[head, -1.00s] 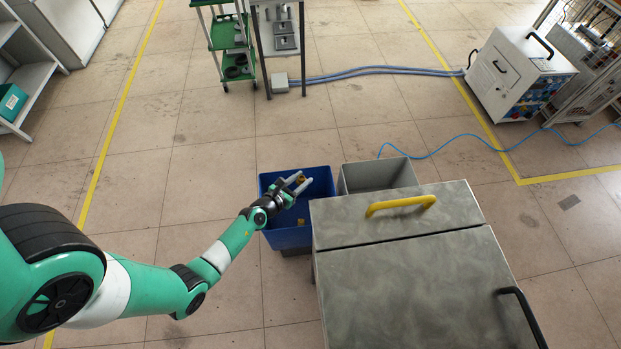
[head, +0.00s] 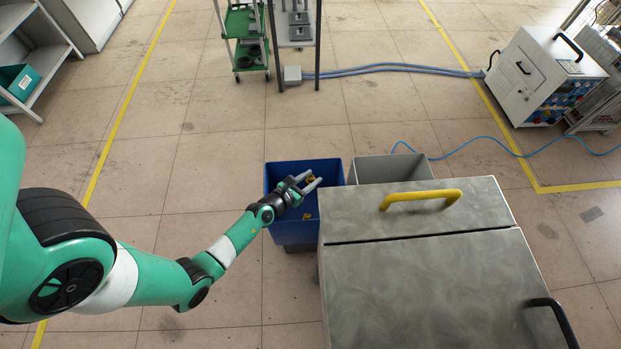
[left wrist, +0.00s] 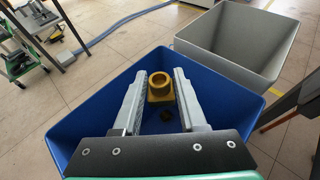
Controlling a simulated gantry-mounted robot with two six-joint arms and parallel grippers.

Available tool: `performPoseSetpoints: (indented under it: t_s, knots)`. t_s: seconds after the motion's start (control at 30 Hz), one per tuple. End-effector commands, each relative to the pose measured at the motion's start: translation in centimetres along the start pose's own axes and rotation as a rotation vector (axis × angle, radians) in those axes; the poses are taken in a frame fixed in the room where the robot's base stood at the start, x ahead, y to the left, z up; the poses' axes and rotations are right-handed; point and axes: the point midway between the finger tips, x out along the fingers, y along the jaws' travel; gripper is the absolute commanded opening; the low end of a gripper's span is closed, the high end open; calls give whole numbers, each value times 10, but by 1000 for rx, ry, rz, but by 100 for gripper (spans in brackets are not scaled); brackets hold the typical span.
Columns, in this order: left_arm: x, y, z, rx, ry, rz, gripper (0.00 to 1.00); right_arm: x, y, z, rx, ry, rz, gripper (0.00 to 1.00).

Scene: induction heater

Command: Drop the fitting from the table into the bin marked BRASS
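In the left wrist view, the fitting (left wrist: 160,88) shows a round opening and a squarer lower part. The blue bin (left wrist: 78,122) is below and around the fingers in that view. No marking on the bin is readable. My right gripper is out of view.
A grey bin (head: 392,169) stands just right of the blue one. A metal-topped cabinet or table (head: 430,275) with a yellow handle (head: 420,198) is close in front of the bins. The floor left of the bins is clear. A blue cable (head: 470,149) runs behind.

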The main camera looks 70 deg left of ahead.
Motion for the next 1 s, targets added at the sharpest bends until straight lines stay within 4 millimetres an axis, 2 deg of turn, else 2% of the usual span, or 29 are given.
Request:
performPoseSetpoints:
  t_s: [0.03, 0.17, 0.53, 0.67, 0.9, 1.0]
  knots:
    - [0, 0, 1, 0, -1, 0, 50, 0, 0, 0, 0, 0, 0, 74]
    - [0, 0, 0, 0, -1, 0, 74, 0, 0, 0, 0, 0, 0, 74]
    - [-6, 0, 0, -2, 2, 0, 75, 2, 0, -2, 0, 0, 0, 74]
    - [-27, 0, 2, -3, 3, 0, 75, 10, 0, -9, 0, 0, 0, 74]
    - [-84, 0, 0, -2, 3, 2, 75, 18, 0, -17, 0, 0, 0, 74]
    - [-102, 1, -1, -3, 2, 2, 75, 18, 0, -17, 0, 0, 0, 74]
